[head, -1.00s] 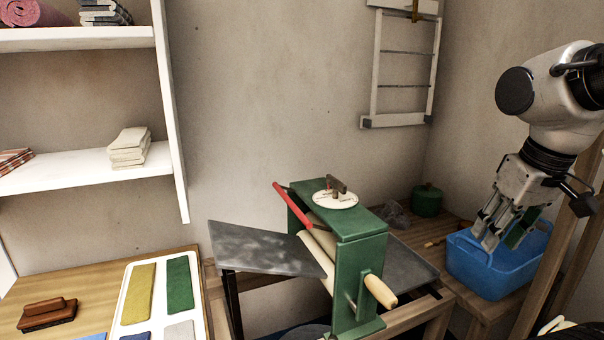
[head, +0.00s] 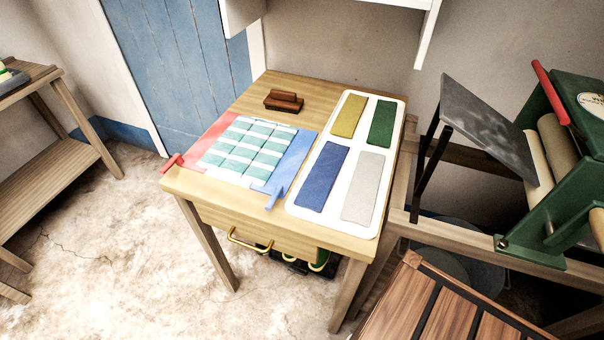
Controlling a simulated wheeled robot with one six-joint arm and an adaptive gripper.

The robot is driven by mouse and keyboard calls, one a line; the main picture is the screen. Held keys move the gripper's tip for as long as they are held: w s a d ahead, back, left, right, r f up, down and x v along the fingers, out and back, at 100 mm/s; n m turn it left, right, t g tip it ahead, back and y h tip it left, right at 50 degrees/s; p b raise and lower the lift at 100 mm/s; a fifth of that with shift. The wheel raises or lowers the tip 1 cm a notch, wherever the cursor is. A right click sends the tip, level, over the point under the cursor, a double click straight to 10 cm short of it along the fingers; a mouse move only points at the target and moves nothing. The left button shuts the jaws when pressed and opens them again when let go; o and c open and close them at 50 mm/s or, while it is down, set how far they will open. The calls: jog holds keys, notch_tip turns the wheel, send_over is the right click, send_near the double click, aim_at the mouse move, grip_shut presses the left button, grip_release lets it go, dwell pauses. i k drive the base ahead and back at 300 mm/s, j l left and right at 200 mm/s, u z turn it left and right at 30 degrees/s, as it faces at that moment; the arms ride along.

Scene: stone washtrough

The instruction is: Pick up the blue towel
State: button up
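A flat blue towel (head: 321,176) lies in the front left part of a white tray (head: 291,205) on the wooden table. A mustard towel (head: 348,115) is behind it, a green towel (head: 382,124) is at the back right, and a pale grey towel (head: 363,188) is to its right. The blue towel is fully visible and nothing covers it. My gripper is not in view.
Left of the tray lies a teal-and-white checked cloth (head: 247,149) between a red flap (head: 196,148) and a blue flap (head: 290,162). A brown brush (head: 284,101) sits behind it. A green mangle (head: 560,150) with a grey board (head: 488,125) stands at the right.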

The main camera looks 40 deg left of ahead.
aim_at(313, 194)
jog(key=i+j+u, duration=0.15)
jog(key=u, duration=1.3)
jog(key=k+l+z, duration=0.1)
jog(key=l+z, duration=0.6)
jog(key=z, duration=0.2)
